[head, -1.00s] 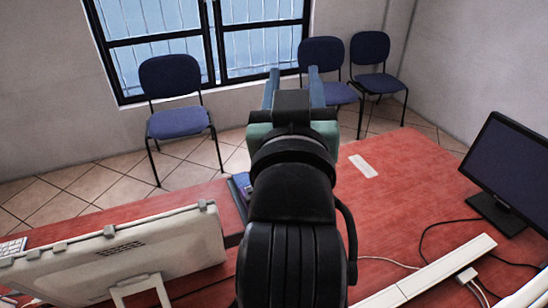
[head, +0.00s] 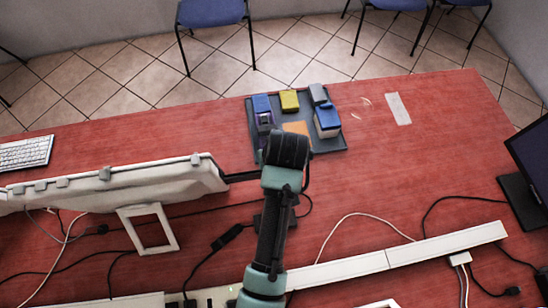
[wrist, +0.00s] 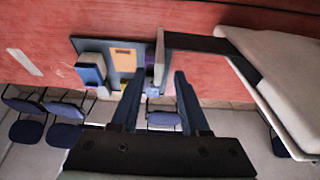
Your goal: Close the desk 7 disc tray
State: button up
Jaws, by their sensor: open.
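A white all-in-one computer (head: 110,186) stands on the red desk at the left, and its edge also shows at the right of the wrist view (wrist: 285,75). A dark disc tray (head: 240,176) sticks out of its side, apparently the desk 7 disc tray. In the wrist view the tray (wrist: 195,42) is open and ends in a pale front plate (wrist: 159,60). My gripper (wrist: 157,73) is open and empty, with the plate in the picture between its fingertips. I see no contact, and the gap is unclear. In the head view my wrist hides the fingers and the tray's end.
A dark organiser (head: 251,125) with blue, yellow and orange items lies at the desk's far edge. Cables and a white cable channel (head: 440,245) run across the near side. A dark monitor (head: 530,165) stands at the right. The desk right of the organiser is mostly clear.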

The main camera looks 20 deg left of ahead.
jog(key=shift+x, duration=2.65)
jog(key=shift+w, duration=0.2)
grip_shut()
